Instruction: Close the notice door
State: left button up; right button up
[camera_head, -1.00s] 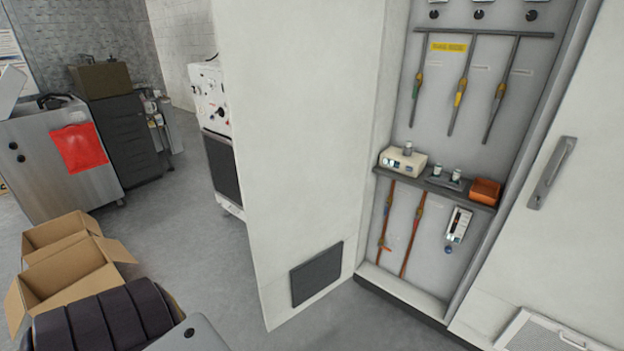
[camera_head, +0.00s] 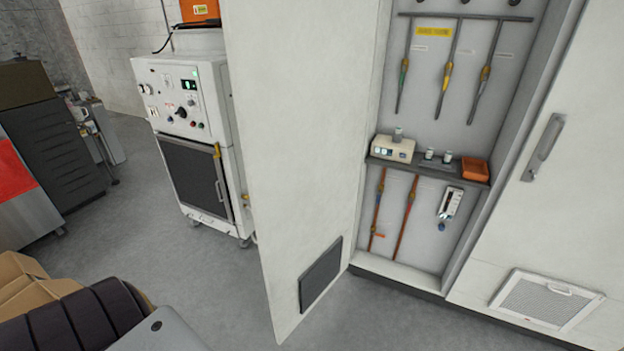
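A tall white cabinet door (camera_head: 295,150) stands swung open toward me in the head view, with a dark vent panel (camera_head: 320,275) near its bottom. To its right is the open cabinet interior (camera_head: 425,120), with hanging pipes, a shelf of small devices and more pipes below. A second white door (camera_head: 560,215) with a grey handle (camera_head: 543,147) covers the cabinet's right part and looks shut. No notice can be made out on the open door's visible face. Neither of my grippers is in view.
A white machine with a control panel (camera_head: 181,108) stands behind the open door on the left. Grey floor (camera_head: 190,275) is clear between the boxes and the door.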

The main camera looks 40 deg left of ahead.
aim_at(300, 72)
jog(key=k+j+z, duration=0.1)
jog(key=j, duration=0.3)
jog(key=k+j, duration=0.1)
jog(key=j, duration=0.25)
jog(key=k+j+z, duration=0.15)
jog(key=j, duration=0.25)
jog(key=j+z, duration=0.1)
jog(key=j, duration=0.5)
jog(key=k+j+z, duration=0.15)
jog(key=j, duration=0.4)
jog(key=j+z, duration=0.15)
jog(key=j, duration=1.35)
jog(key=k+j, duration=0.1)
jog(key=k, duration=0.1)
